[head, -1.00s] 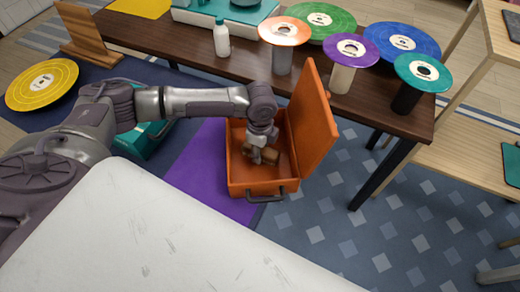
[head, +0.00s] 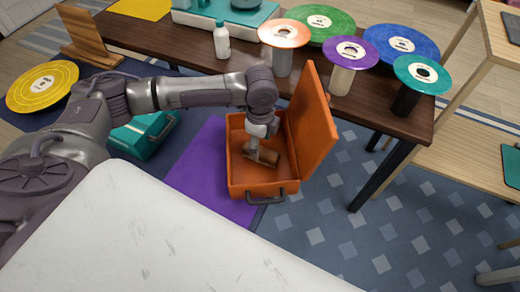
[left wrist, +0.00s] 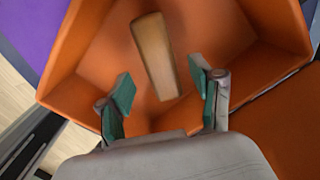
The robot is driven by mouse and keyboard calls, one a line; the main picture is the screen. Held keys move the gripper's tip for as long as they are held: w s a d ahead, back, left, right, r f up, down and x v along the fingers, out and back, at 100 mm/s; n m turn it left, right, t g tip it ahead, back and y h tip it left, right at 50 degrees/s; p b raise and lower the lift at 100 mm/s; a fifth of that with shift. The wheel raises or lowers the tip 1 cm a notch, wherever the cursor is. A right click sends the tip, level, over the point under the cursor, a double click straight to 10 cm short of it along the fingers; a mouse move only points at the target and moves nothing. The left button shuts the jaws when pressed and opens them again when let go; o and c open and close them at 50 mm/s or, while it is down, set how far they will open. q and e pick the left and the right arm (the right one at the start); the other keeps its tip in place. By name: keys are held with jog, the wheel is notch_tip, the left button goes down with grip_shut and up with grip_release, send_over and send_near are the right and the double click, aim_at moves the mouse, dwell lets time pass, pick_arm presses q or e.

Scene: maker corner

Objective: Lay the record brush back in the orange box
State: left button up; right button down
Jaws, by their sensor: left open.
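The orange box (head: 236,160) stands on the floor with its lid up on the right side. It also shows in the left wrist view (left wrist: 95,60). The record brush (head: 266,155), a brown wooden block, lies on the floor inside the box. In the left wrist view the brush (left wrist: 156,55) lies beyond the fingertips, clear of both fingers. My left gripper (head: 257,146) is over the box's inside, pointing down. My right gripper is not in view.
A dark wooden table (head: 160,36) stands behind the box, holding coloured records on stands and a white bottle (head: 221,40). A teal case (head: 145,135) is left of the box, beside a purple mat (head: 205,165). Patterned carpet lies free at right.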

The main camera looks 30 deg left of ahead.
pick_arm(q)
notch_tip(320, 180, up, 7)
dwell(0.3)
dwell(0.5)
